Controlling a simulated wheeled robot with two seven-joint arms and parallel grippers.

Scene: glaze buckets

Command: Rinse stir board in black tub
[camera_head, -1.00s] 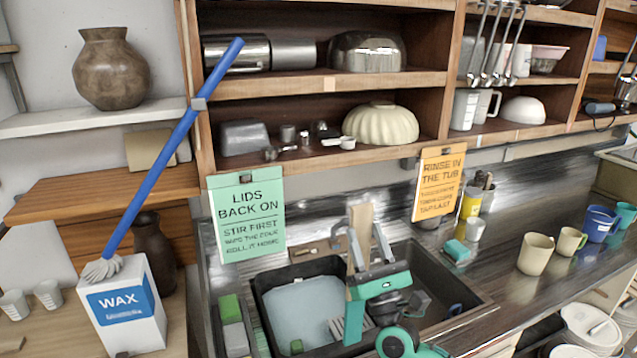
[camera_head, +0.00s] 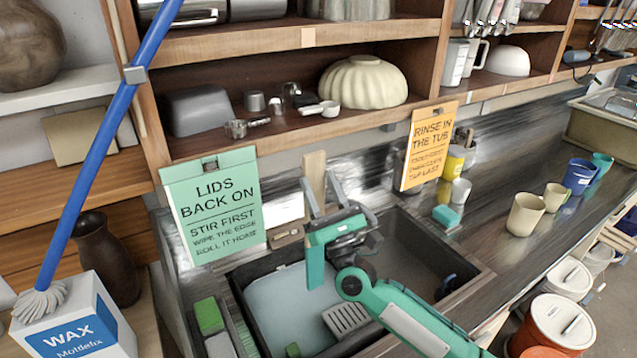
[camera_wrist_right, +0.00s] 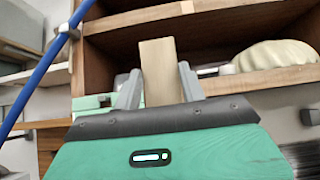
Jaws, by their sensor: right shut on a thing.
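The stir board (camera_head: 315,180) is a flat pale wooden board. My right gripper (camera_head: 322,196) is shut on it above the black tub, with the board's top end pointing up. The board also shows between the two fingers in the right wrist view (camera_wrist_right: 158,72). Its lower end is hidden behind my gripper in the head view. The black tub (camera_head: 240,289) sits in the left part of the sink and holds pale bluish water (camera_head: 285,305). I cannot tell whether the board touches the water. My left gripper is in neither view.
The sink's right basin (camera_head: 420,255) is open. A green sign (camera_head: 213,205) and an orange sign (camera_head: 427,145) stand behind the sink. A white wax box (camera_head: 85,325) with a blue-handled mop (camera_head: 105,140) stands at left. Cups (camera_head: 525,215) stand on the right counter.

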